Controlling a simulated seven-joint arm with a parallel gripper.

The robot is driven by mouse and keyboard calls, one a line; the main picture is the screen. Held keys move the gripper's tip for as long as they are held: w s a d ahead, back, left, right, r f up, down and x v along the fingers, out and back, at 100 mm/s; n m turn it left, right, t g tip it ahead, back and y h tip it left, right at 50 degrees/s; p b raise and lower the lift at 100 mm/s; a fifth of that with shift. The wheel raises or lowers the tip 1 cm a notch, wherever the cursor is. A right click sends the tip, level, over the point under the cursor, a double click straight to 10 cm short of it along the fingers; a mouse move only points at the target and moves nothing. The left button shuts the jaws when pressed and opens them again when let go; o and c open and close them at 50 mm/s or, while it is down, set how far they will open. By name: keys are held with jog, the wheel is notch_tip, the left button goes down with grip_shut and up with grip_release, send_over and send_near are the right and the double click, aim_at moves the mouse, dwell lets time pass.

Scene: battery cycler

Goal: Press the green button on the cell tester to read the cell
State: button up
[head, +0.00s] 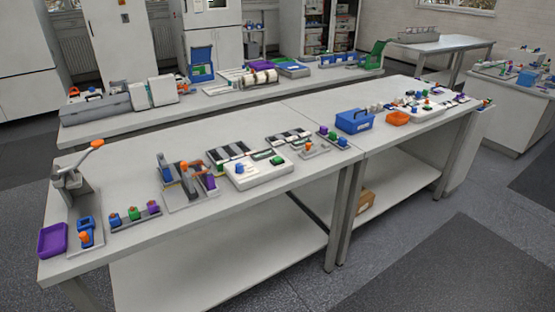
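A white flat unit (258,178) lies near the middle of the front bench. No separate cell can be made out. My gripper is not in view.
The front bench (120,245) also bears a press with an orange handle (75,180), a purple tray (52,239), a clamp fixture (186,182), a blue box (354,121) and an orange bin (397,118). A second bench stands behind. The grey floor (430,270) in front is clear.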

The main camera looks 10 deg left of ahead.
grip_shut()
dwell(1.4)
